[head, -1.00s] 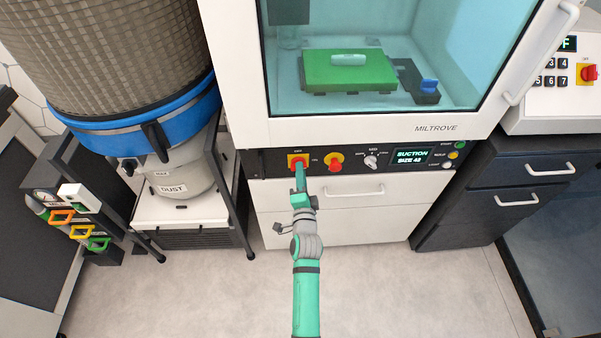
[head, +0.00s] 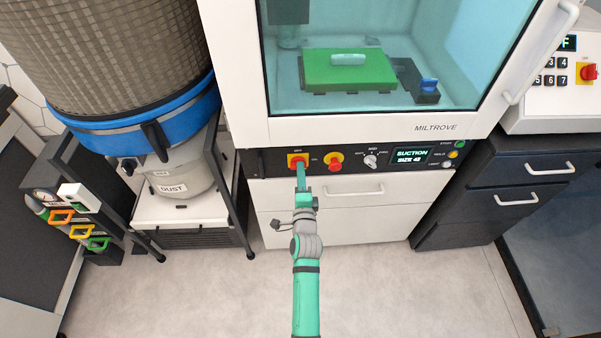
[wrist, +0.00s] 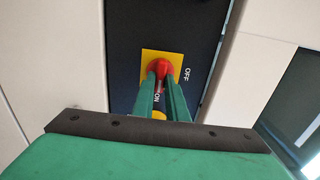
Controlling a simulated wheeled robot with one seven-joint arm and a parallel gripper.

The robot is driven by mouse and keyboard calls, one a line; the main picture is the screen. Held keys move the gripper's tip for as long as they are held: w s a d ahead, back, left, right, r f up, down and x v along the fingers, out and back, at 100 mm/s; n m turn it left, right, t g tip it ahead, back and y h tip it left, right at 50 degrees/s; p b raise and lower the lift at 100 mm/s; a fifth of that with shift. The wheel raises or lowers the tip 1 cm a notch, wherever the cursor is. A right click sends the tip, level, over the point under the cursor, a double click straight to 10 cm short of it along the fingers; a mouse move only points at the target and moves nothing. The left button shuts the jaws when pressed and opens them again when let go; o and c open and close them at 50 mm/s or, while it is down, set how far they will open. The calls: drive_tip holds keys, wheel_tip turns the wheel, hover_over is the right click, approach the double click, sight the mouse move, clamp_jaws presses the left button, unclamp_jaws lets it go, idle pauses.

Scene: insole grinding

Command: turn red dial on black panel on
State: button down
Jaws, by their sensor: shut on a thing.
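The red dial (head: 297,164) sits on a square yellow plate at the left of the black panel (head: 265,164). My gripper (head: 300,170) reaches it from below in the head view. In the wrist view my gripper (wrist: 163,90) is shut on the red dial (wrist: 160,67), with one green finger on each side. The word OFF is to the right of the yellow plate there, and ON shows between the fingers. The fingers hide part of the dial, so I cannot tell its exact setting.
Right of the dial are a red knob on a round yellow base (head: 334,162), a grey selector (head: 371,161) and a lit display (head: 411,156). A drawer handle (head: 353,190) lies below the panel. A dust collector (head: 172,185) stands to the left.

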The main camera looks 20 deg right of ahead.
drive_tip(key=c, duration=1.8)
unclamp_jaws()
drive_tip(key=shift+o, duration=0.2)
drive_tip(key=v, duration=1)
drive_tip(key=shift+s, duration=0.4)
drive_tip(key=shift+a, duration=0.1)
drive_tip(key=s+a+f+n+g+y, duration=0.1)
drive_tip(key=s+a+f+n, duration=0.1)
drive_tip(key=s+a+n, duration=0.55)
drive_tip(key=s+a+f+n+y, duration=0.15)
drive_tip(key=s+a, duration=0.25)
drive_tip(key=s, duration=0.6)
drive_tip(key=s+a+r+n+y, duration=0.1)
drive_tip(key=s+a+r+n, duration=0.2)
drive_tip(key=s+n, duration=0.3)
drive_tip(key=s+a+r+n+g+y, duration=0.1)
drive_tip(key=s+a+r+n, duration=0.1)
drive_tip(key=s+n, duration=0.4)
drive_tip(key=v, duration=0.5)
drive_tip(key=shift+a+r, duration=0.2)
drive_tip(key=shift+a, duration=0.1)
